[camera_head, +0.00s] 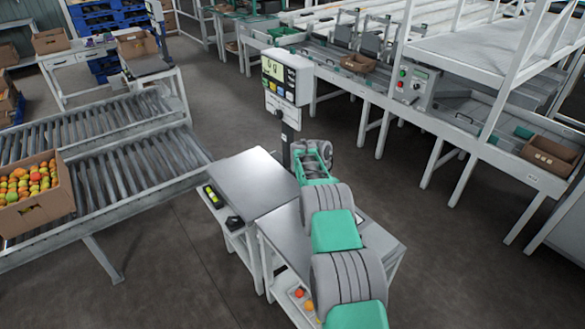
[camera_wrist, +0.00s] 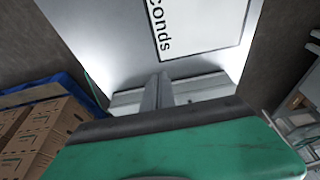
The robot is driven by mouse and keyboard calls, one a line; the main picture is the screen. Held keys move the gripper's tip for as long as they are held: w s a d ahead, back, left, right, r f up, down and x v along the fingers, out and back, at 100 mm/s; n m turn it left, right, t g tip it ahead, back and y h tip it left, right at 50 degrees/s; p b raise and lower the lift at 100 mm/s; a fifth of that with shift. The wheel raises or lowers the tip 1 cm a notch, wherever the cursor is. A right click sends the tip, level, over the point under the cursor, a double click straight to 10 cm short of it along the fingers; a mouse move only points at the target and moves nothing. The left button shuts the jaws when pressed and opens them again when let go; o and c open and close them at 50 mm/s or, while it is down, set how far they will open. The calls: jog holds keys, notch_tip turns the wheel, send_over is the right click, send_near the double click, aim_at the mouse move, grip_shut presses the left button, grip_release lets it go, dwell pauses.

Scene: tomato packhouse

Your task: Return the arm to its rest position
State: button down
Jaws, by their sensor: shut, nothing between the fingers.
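My arm (camera_head: 335,230) reaches from the lower right of the head view up over a steel-topped table. Its wrist end (camera_head: 313,160) is beside the post of a weighing display (camera_head: 285,78). The fingertips are hidden in the head view. In the wrist view my gripper (camera_wrist: 158,90) is shut, its two fingers together and empty. Beyond the fingers is a pale panel with a white label (camera_wrist: 200,22), on which the letters "conds" can be read. I cannot tell whether the fingers touch the panel.
Two steel tables (camera_head: 243,180) stand below my arm, with tomatoes (camera_head: 300,293) low down. A roller conveyor (camera_head: 100,190) carries a cardboard box (camera_head: 40,215) of tomatoes at left. A sorting line (camera_head: 400,115) runs at back right. Cardboard boxes (camera_wrist: 45,135) show in the wrist view. Floor between is clear.

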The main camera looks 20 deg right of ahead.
jog(key=s+a+r+n+t, duration=0.2)
jog(key=a+r+n, duration=0.3)
jog(key=r+n, duration=0.45)
jog(key=s+a+r+n+t, duration=0.1)
jog(key=s+a+r+n, duration=0.4)
jog(key=r, duration=0.8)
jog(key=s+a+r+n+t, duration=0.1)
jog(key=s+a+n+t, duration=0.1)
jog(key=s+a+n, duration=0.4)
jog(key=s+a+r+n+t+y, duration=0.1)
jog(key=s+a+n, duration=0.5)
jog(key=s+n, duration=0.6)
jog(key=shift+s+a+t, duration=0.2)
jog(key=shift+a+t, duration=0.15)
jog(key=shift+t, duration=0.15)
jog(key=shift+r+n, duration=0.1)
jog(key=shift+n, duration=0.15)
